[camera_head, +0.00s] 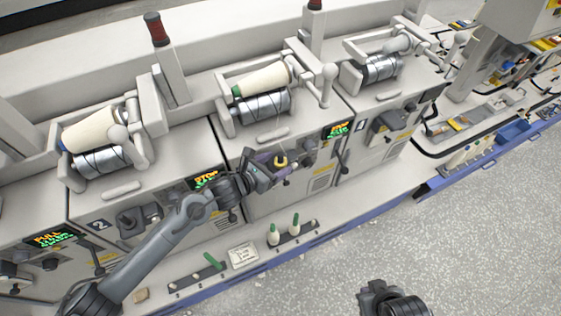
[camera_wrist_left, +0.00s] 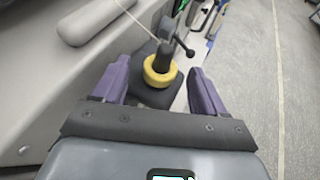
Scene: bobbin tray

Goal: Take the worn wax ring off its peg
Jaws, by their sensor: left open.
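The wax ring (camera_head: 281,162) is a yellow ring on the front of the middle machine unit. In the left wrist view the ring (camera_wrist_left: 160,72) sits around a dark upright peg (camera_wrist_left: 165,52) above a dark square base. My left gripper (camera_head: 270,163) is at the ring, with its purple fingers open. In the left wrist view the fingers (camera_wrist_left: 158,68) stand one on each side of the ring, with a gap on both sides. My right gripper (camera_head: 376,291) shows only as a dark shape at the bottom of the head view, over the floor; its jaws cannot be made out.
A thread runs down towards the peg, and a dark ball-ended lever (camera_wrist_left: 186,50) stands close beside it. A ledge below holds green-tipped bobbins (camera_head: 295,225) and a white label card (camera_head: 243,255). The speckled floor (camera_head: 420,220) at right is open.

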